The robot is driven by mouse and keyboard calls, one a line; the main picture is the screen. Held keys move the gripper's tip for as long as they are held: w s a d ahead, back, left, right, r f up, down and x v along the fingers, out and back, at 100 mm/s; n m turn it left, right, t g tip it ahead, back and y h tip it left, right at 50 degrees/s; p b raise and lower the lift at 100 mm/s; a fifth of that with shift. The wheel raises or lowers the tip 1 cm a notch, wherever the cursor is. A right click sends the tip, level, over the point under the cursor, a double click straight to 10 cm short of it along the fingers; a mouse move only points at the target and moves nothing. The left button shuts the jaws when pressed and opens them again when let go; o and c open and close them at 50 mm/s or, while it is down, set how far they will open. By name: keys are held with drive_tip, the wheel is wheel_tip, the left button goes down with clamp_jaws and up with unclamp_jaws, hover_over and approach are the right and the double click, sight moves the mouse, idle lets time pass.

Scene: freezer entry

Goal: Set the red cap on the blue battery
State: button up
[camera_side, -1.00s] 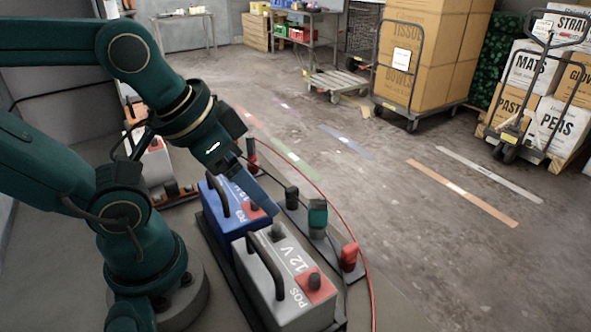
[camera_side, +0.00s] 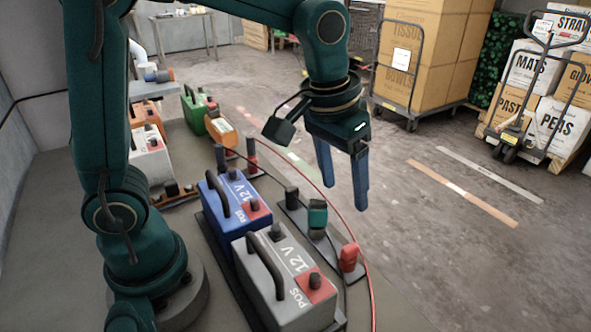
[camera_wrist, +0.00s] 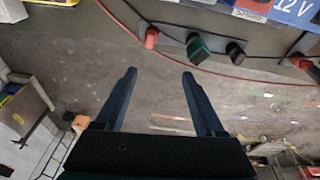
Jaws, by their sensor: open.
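The blue battery (camera_side: 226,212) stands behind the grey one, with a black handle and a dark post on a red patch (camera_side: 256,208); I see no bright red cap on it. A bright red cap (camera_side: 349,257) stands at the near end of the dark strip right of the batteries. It also shows in the wrist view (camera_wrist: 151,38). A second, darker red piece (camera_side: 251,150) stands farther back. My gripper (camera_side: 342,190) is open and empty, pointing down, raised to the right of the blue battery. Its fingers (camera_wrist: 160,95) are wide apart over floor.
A grey battery (camera_side: 277,268) is nearest. A green cap (camera_side: 318,215) and a black cap (camera_side: 291,198) stand between the red ones. A red cable (camera_side: 367,275) curves along the bench edge. A green battery (camera_side: 192,112) stands at the back. Open floor lies to the right.

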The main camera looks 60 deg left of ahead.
drive_tip(key=g, duration=0.2)
hover_over(350, 247)
drive_tip(key=shift+m, duration=0.3)
drive_tip(key=f, duration=0.5)
drive_tip(key=shift+w+a+f, duration=0.15)
drive_tip(key=shift+w+f, duration=0.15)
drive_tip(key=shift+f, duration=0.1)
drive_tip(key=f, duration=0.5)
drive_tip(key=shift+s+d+f, duration=0.2)
drive_tip(key=shift+s+f, duration=0.15)
drive_tip(key=shift+f, duration=0.6)
clamp_jaws()
